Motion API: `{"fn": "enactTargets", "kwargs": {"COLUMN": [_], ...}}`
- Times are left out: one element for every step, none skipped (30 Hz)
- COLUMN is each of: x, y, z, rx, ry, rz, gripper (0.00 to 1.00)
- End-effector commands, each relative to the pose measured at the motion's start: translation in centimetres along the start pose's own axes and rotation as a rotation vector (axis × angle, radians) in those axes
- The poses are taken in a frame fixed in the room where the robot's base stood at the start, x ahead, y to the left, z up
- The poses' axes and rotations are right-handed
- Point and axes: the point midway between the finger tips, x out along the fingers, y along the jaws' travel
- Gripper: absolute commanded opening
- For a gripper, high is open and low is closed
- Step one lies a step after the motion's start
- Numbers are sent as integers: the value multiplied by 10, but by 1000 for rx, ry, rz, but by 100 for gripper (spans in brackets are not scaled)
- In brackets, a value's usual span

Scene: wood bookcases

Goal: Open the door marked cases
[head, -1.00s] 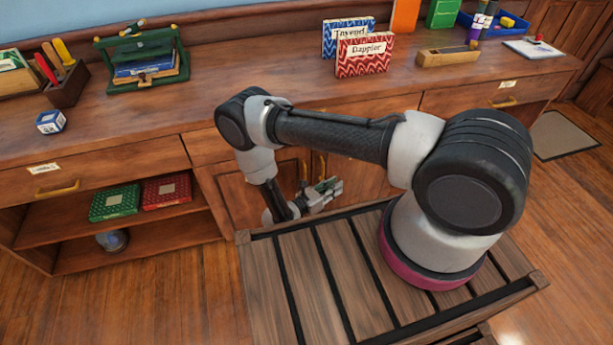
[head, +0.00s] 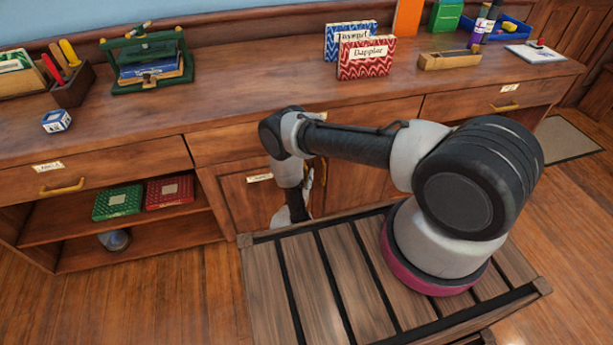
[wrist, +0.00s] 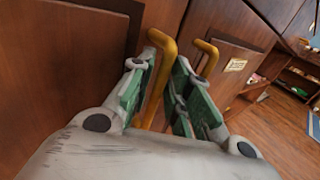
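A low cabinet has two wooden doors with brass handles side by side at their meeting edges. The left door (head: 238,199) carries a small pale label (head: 260,178), too small to read surely. My gripper (wrist: 157,100) has green-padded fingers, spread apart. One brass handle (wrist: 160,72) stands between the fingers; I cannot tell if either finger touches it. The other brass handle (wrist: 207,50) is outside the right finger, beside a door with a label (wrist: 236,65) that I cannot read. In the head view my arm hides the gripper and much of the right door. Both doors look closed.
My slatted wooden deck (head: 330,270) is close before the doors. Left of them an open shelf holds a green box (head: 117,202) and a red box (head: 168,192). The countertop (head: 240,95) above carries books and a green press (head: 148,60). Floor at the left is clear.

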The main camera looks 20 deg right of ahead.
Motion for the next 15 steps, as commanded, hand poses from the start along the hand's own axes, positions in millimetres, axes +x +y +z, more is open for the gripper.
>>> {"fn": "enactTargets", "kwargs": {"x": [3,4,5,5,5,5,5,5,5,5,5,5,5,5,5], "y": [0,0,0,0,0,0,0,0,0,0,0,0,0,0,0], "z": [0,0,0,0,0,0,0,0,0,0,0,0,0,0,0], "rx": [0,0,-1,-1,-1,-1,-1,-1,-1,-1,-1,-1,-1,-1,-1], "ry": [0,0,0,0,0,0,0,0,0,0,0,0,0,0,0], "rz": [-1,0,0,0,0,1,1,0,0,0,0,0,0,0,0], "gripper": [19,19,19,19,19,19,19,19,19,15,10,3,0,0,0]}}
